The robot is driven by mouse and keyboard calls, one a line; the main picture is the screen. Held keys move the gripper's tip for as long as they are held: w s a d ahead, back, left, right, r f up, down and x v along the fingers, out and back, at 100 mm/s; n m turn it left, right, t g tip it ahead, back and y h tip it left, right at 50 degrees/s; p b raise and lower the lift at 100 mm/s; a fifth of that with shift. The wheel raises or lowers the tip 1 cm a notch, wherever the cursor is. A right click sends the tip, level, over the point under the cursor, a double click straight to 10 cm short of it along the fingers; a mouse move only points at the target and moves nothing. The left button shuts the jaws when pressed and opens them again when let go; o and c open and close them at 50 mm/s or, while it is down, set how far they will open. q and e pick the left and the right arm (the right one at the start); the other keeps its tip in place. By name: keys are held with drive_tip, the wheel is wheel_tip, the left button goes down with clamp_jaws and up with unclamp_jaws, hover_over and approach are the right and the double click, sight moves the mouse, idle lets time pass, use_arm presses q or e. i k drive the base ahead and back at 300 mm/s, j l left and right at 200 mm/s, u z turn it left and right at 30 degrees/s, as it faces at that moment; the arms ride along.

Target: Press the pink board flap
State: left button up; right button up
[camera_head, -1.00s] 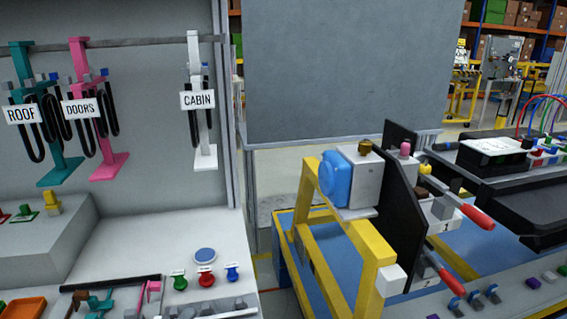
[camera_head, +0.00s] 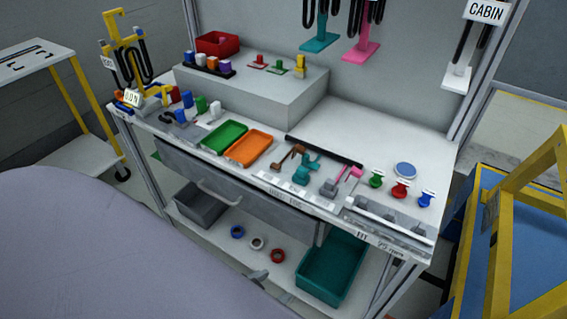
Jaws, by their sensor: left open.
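A small pink flap-like piece (camera_head: 346,179) sits near the front edge of the workbench top (camera_head: 375,140), at the right end of a short row. A teal piece (camera_head: 304,172) and a brown piece (camera_head: 288,156) stand to its left. The pink piece looks raised at a tilt; its exact shape is too small to tell. My right gripper is out of view.
Green (camera_head: 224,137) and orange (camera_head: 248,148) trays lie left of the row. Green, red and blue knobs (camera_head: 400,189) stand to its right. A black bar (camera_head: 324,150) lies behind. A yellow frame (camera_head: 520,225) stands at right. A teal bin (camera_head: 333,268) is below.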

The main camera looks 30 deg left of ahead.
sight(356, 172)
drive_tip(key=u, duration=0.85)
drive_tip(key=l+u, duration=0.1)
drive_tip(key=l, duration=0.35)
drive_tip(key=k+l+u, duration=0.15)
drive_tip(key=l, duration=0.3)
drive_tip(key=i, duration=0.05)
